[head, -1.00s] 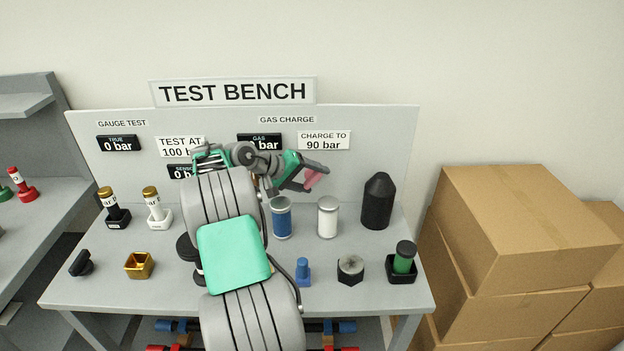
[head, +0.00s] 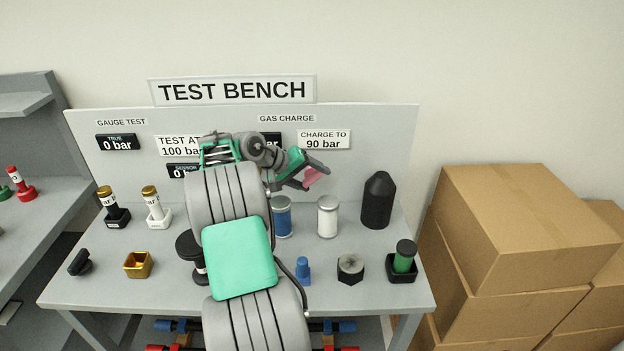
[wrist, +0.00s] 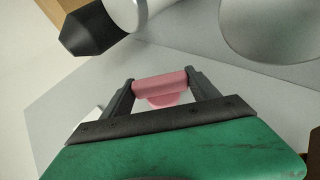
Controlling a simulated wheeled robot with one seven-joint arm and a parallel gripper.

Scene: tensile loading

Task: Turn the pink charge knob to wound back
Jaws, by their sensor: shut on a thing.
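The pink charge knob (head: 316,176) is on the bench's upright back panel, below the "CHARGE TO 90 bar" sign. In the wrist view the pink knob (wrist: 160,86) shows as a bar with a rounded part behind it, between two dark fingers. My gripper (wrist: 161,84) is shut on it, one finger at each end of the bar. In the head view my gripper (head: 309,178) reaches in from the left at the knob, and part of the knob is hidden by it. The gas readout (head: 272,137) is partly covered by my arm.
A blue canister (head: 282,222), a white canister (head: 328,217) and a black pointed cylinder (head: 377,202) stand close below and right of the gripper. Smaller parts sit along the bench front (head: 320,297). Cardboard boxes (head: 530,230) are stacked on the right.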

